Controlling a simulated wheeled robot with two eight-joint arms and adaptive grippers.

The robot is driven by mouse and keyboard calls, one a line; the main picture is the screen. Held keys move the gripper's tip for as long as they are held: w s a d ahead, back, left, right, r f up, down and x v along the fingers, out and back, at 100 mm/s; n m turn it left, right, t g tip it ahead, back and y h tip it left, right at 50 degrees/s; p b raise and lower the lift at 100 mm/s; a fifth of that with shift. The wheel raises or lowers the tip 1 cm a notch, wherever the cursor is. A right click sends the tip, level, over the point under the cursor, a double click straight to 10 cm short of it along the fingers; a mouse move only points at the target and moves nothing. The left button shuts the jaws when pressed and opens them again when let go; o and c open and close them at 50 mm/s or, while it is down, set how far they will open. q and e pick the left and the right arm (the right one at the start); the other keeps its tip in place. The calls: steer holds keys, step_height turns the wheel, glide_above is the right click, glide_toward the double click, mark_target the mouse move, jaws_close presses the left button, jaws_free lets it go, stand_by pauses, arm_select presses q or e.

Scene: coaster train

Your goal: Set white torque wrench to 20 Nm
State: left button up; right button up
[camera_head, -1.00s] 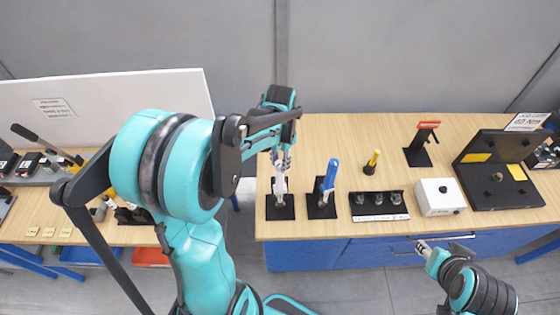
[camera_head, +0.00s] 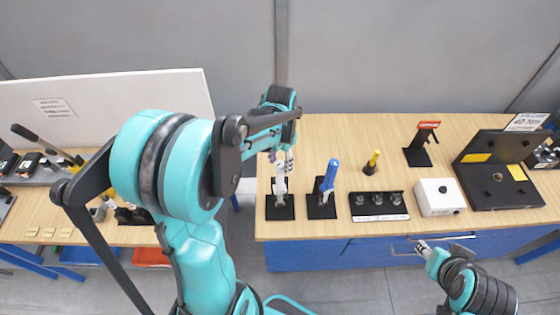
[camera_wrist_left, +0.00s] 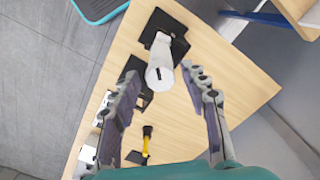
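The white torque wrench (camera_head: 280,187) stands upright in a black stand (camera_head: 281,211) at the left end of the right-hand workbench. My left gripper (camera_head: 282,158) is at the wrench's top, pointing down. In the left wrist view its two fingers (camera_wrist_left: 163,74) are spread apart, one on each side of the white wrench, with gaps visible. My right gripper (camera_head: 424,249) is low in front of the bench drawers; its finger opening is too small to judge.
A blue-handled wrench (camera_head: 328,178) stands close to the right in its own stand. Further right are a yellow-handled tool (camera_head: 372,162), a socket tray (camera_head: 379,205), a white box (camera_head: 439,197), a red-handled tool (camera_head: 426,132) and a black fixture (camera_head: 497,178).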

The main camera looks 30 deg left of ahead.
mark_target(280, 164)
arm_select(q)
step_height(280, 164, up, 12)
stand_by(0.7)
